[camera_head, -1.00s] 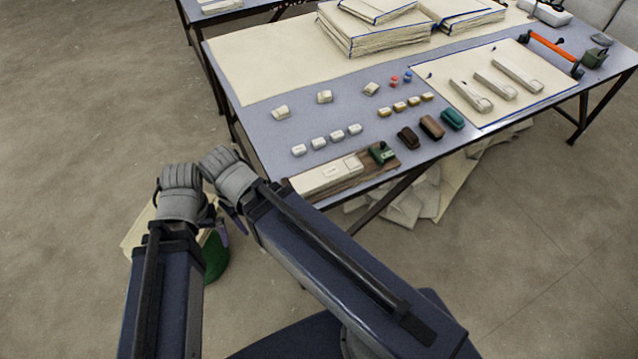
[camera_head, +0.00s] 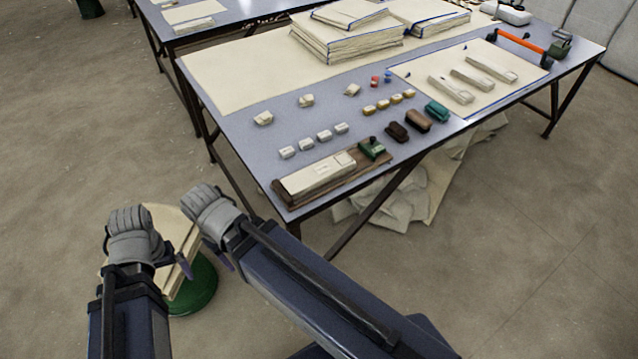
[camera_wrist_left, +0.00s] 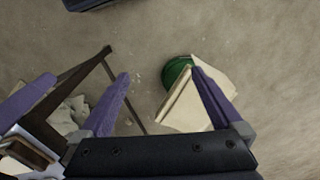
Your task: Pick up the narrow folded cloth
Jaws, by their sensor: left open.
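A narrow folded cream cloth (camera_head: 318,176) lies flat on a brown board at the table's near edge in the head view. Several other narrow pale strips (camera_head: 452,88) lie on a blue-edged sheet farther right. My left gripper (camera_head: 140,238) is low at the left, apart from the table; its purple fingers are spread and empty in the left wrist view (camera_wrist_left: 160,74). My right gripper (camera_head: 212,210) is beside it, nearer the table corner and apart from the cloth. Its fingers are mostly hidden, so its opening is unclear.
A green round stool (camera_head: 195,288) bearing cream sheets (camera_head: 175,228) stands beneath my grippers. Small blocks (camera_head: 305,143), a green-topped tool (camera_head: 372,147) and thick cloth stacks (camera_head: 345,38) occupy the table. Crumpled cloth (camera_head: 400,195) lies on the floor under it.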

